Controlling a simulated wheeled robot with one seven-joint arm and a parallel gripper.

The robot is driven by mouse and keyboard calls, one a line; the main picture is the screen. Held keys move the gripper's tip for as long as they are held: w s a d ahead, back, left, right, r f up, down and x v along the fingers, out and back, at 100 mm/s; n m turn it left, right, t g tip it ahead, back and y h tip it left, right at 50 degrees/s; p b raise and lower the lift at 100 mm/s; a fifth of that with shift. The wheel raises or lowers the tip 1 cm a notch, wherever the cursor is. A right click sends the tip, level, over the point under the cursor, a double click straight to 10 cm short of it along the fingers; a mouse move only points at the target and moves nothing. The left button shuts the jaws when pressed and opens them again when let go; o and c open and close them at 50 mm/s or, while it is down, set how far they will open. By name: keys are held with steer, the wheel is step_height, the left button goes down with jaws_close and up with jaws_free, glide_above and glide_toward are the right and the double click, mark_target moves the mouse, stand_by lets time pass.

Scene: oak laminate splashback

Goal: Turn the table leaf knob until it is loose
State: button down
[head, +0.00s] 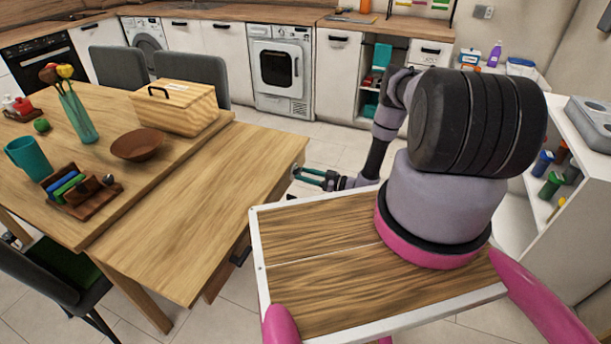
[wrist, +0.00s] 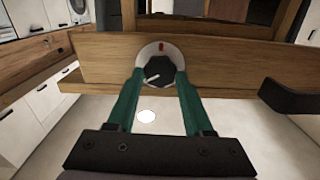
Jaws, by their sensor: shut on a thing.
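The table leaf knob (wrist: 163,72) is dark and round with a white pointer line. It sits on a pale round plate with a red mark at its top, on the wooden edge of the table leaf. The pointer line is slanted, away from the red mark. My gripper (wrist: 160,82) has its two green fingers on either side of the knob, shut on it. In the head view my gripper (head: 309,177) is at the far right edge of the table leaf (head: 195,222); the knob is hidden there.
A dark handle (wrist: 290,98) sticks out right of the knob; a dark handle also shows under the leaf (head: 240,257). The table (head: 60,213) holds a wooden box (head: 175,108), a bowl (head: 137,145) and a vase (head: 78,115). The leaf top is bare. A white shelf unit (head: 560,195) stands right.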

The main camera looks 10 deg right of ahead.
steer(key=n, duration=0.4)
steer(key=shift+n, duration=0.3)
steer(key=n, duration=0.4)
steer(key=shift+n, duration=0.3)
steer(key=n, duration=0.4)
steer(key=shift+f+n, duration=0.15)
steer(key=shift+n, duration=6.05)
steer(key=shift+f+n, duration=0.15)
steer(key=shift+n, duration=6.05)
